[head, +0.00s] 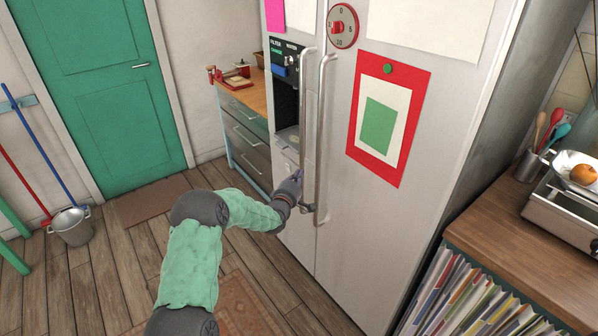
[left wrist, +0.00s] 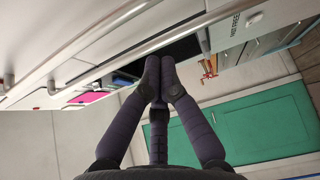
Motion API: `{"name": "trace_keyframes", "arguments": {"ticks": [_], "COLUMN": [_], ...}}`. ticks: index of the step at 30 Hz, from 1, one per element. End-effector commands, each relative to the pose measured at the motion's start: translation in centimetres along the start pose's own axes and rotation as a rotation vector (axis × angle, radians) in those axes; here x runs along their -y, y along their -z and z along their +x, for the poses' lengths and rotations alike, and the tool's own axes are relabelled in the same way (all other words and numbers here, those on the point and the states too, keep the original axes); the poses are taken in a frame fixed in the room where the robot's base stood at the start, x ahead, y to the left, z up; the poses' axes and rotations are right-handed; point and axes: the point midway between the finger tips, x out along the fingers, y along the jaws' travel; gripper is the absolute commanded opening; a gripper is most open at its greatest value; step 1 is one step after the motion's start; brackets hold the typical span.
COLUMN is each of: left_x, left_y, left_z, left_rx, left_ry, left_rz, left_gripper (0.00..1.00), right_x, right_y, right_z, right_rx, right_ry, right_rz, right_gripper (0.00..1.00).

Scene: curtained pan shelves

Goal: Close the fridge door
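The fridge (head: 345,230) is a tall light-grey unit with two side-by-side doors. The left door (head: 297,238) has a dark dispenser, and the right door (head: 400,215) carries a red-framed sheet and a dial. The doors look flush, with no clear gap between them. Two vertical bar handles (head: 323,130) stand at the seam. My left gripper (head: 297,178) is at the left door, just left of the handles' lower ends; I cannot tell whether it touches. In the left wrist view its fingertips (left wrist: 160,68) are together with nothing seen between them. My right gripper is out of view.
A wooden-topped drawer unit (head: 245,138) stands left of the fridge. A bucket (head: 72,226) stands at the left by the green door (head: 110,85).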

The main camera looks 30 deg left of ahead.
Motion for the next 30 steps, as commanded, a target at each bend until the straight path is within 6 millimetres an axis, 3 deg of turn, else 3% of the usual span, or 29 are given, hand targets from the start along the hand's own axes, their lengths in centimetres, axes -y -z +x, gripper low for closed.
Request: {"name": "trace_keyframes", "arguments": {"ticks": [6,12,30], "left_x": [-0.1,0.0,0.1], "left_y": [0.1,0.1,0.1], "left_z": [-3.9,-6.1,-6.7], "left_rx": [-0.002,-0.002,-0.002], "left_ry": [0.004,0.002,0.001], "left_rz": [0.000,0.000,0.000], "left_gripper": [0.00,0.00,0.00], "right_x": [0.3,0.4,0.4], "right_y": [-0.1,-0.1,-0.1], "right_z": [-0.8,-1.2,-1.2], "right_rx": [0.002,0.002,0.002], "right_ry": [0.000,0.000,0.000], "right_rz": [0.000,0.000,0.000], "right_gripper": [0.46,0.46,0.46]}}
